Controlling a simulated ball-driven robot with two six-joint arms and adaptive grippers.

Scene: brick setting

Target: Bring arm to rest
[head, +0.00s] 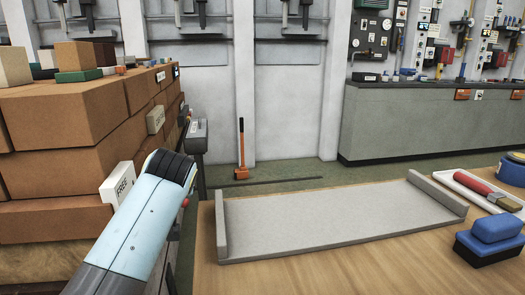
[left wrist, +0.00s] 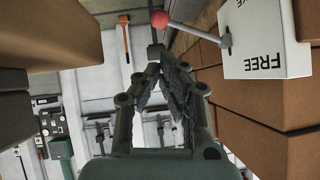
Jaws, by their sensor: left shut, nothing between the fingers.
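My left arm (head: 138,215) comes in from the lower left in the head view and reaches up beside the brick stack. Its gripper is hidden there behind the arm's dark end. In the left wrist view my left gripper (left wrist: 157,68) shows with its fingers drawn together at the tips, holding nothing. My right arm and gripper are not in view.
A stack of brown bricks (head: 65,155) stands close on the left, with a white "FREE" sign (head: 118,183) near my arm. A wooden table (head: 330,265) bears a grey tray (head: 330,222), a blue brush (head: 492,235) and a red-handled paintbrush (head: 490,188).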

